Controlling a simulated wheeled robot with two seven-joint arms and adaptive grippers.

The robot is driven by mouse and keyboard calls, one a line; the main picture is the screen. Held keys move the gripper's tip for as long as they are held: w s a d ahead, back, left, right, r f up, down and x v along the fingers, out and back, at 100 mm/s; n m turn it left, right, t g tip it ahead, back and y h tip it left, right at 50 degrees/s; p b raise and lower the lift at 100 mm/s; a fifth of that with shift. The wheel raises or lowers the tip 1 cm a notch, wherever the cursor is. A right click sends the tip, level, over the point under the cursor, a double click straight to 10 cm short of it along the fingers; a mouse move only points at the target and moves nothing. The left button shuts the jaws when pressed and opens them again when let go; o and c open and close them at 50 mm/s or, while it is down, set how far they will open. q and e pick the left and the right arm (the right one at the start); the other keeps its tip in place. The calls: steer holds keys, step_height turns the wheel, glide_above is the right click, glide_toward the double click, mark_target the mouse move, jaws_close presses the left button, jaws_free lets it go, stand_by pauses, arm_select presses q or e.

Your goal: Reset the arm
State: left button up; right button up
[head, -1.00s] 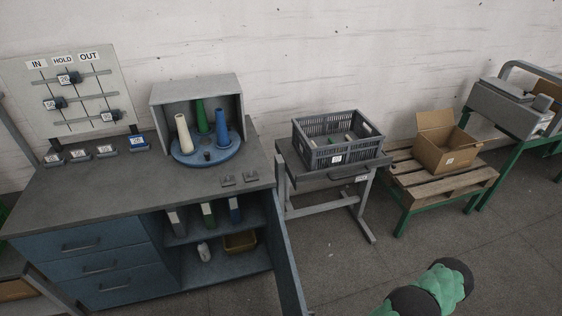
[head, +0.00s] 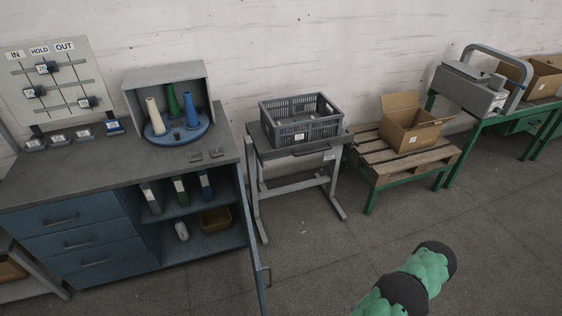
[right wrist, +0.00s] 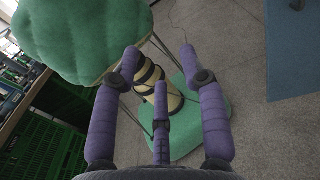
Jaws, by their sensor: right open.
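My right arm (head: 415,278), padded green and black, comes in at the bottom right in the head view, over bare floor and apart from the furniture. Its gripper is outside that view. In the right wrist view my right gripper (right wrist: 160,68) has its purple fingers spread apart. Nothing is held between them, and grey floor and parts of my own body show beyond. My left gripper and arm are not in view.
A blue workbench (head: 75,185) stands left, its cabinet door (head: 254,245) swung open. A grey crate (head: 300,128) on a stand and a cardboard box (head: 411,130) on a pallet stand behind. Green crates (right wrist: 40,135) show in the wrist view. Floor in front is clear.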

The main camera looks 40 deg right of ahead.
steer(key=w+a+f+n+g+h+b, duration=0.25)
steer(key=w+a+f+n+g, duration=0.25)
steer(key=w+a+f, duration=0.4)
steer(key=w+a+f+n+g+h+b, duration=0.25)
steer(key=w+a+f+n+g, duration=0.25)
steer(key=w+a, duration=0.4)
steer(key=w+a+r+n+t+h+b, duration=0.1)
steer(key=w+a+n+h, duration=0.1)
steer(key=a+n, duration=0.3)
steer(key=w+a+n+t+h+b, duration=0.2)
steer(key=a+n+h, duration=0.3)
steer(key=a, duration=0.8)
steer(key=shift+w+a+r, duration=0.15)
steer(key=shift+w+r, duration=0.05)
steer(key=shift+r, duration=0.15)
